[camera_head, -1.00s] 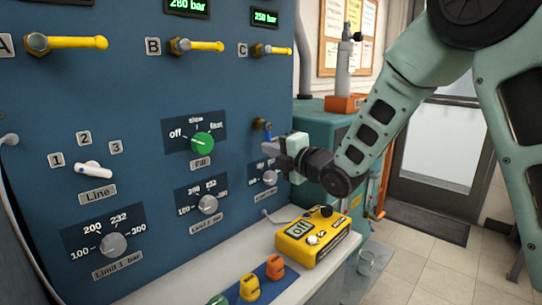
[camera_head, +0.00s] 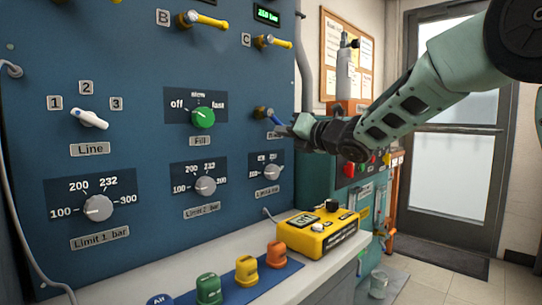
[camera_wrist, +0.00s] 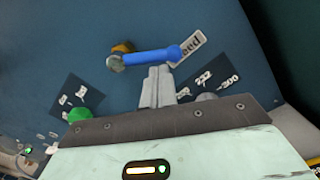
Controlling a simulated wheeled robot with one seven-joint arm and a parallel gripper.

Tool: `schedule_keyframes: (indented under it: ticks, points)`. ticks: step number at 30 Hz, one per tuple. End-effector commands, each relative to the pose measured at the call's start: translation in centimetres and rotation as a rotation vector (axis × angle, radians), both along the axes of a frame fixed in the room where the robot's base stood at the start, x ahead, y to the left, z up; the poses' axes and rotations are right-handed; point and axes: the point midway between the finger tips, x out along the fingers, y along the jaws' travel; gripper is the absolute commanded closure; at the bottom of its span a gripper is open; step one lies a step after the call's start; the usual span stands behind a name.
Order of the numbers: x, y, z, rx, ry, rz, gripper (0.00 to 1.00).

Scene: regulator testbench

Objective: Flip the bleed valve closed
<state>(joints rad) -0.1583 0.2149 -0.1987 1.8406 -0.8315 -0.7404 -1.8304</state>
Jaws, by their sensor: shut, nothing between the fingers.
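The bleed valve is a brass body (camera_head: 259,113) with a blue lever handle (camera_head: 275,117) on the blue panel. The handle points right and slightly down in the head view. The wrist view shows the blue handle (camera_wrist: 152,56) running from the brass body to the edge of the "Bleed" label (camera_wrist: 190,46). My gripper (camera_head: 288,130) is shut and empty, at the handle's free end. In the wrist view its fingertips (camera_wrist: 158,73) sit right beside the handle; whether they touch it I cannot tell. My gripper partly hides the label in the head view.
The green Fill knob (camera_head: 203,117) is left of the valve, and a grey limit knob (camera_head: 271,172) is below it. Yellow-handled valves (camera_head: 271,41) are above. A yellow meter (camera_head: 319,232) and coloured plugs (camera_head: 247,269) lie on the ledge below.

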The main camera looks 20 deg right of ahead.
Motion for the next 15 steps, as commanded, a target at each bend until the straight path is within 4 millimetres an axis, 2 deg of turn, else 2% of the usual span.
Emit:
schedule_keyframes:
  ticks: [1,15]
  points:
    - [0.1,-0.3,-0.5,-0.039,-0.028,-0.001,1.0]
    - [0.8,-1.5,1.4,-0.38,-0.219,0.0,1.0]
